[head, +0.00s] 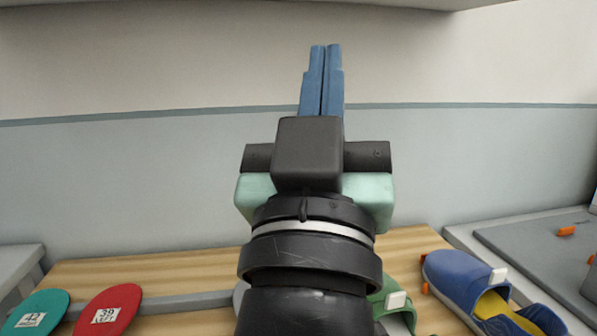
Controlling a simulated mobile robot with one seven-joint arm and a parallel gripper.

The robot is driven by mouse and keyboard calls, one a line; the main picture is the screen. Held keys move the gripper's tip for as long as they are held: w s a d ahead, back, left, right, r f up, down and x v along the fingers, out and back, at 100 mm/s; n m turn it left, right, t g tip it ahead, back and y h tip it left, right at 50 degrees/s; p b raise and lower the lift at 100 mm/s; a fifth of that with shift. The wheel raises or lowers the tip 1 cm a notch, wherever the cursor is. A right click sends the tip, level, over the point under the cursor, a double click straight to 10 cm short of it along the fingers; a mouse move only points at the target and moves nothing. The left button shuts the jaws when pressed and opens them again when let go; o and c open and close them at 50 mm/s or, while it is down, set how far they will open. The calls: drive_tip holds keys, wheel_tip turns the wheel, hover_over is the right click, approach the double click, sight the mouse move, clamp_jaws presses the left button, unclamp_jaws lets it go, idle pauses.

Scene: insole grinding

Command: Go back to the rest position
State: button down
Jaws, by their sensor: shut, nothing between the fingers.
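My gripper (325,48) is raised in the middle of the head view, pointing up and away. Its two blue fingers lie side by side and are shut with nothing between them. It is in front of the wall, above the table and apart from everything on it. My arm hides the middle of the table.
A wooden table (180,266) bears a teal insole (40,306), a red insole (116,298) at left, a partly hidden green shoe (398,314) and a blue shoe (452,272) at right. A grey surface (520,236) stands at right. The wall (130,180) is behind.

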drive_tip(key=s+a+r+t+y, duration=0.2)
drive_tip(key=s+r+y, duration=0.15)
drive_tip(key=s, duration=0.25)
wheel_tip(320, 180, up, 28)
drive_tip(key=p, duration=2.8)
drive_tip(key=shift+w+r, duration=0.15)
drive_tip(key=shift+w, duration=0.1)
drive_tip(key=shift+a+h, duration=0.1)
drive_tip(key=shift+h, duration=0.15)
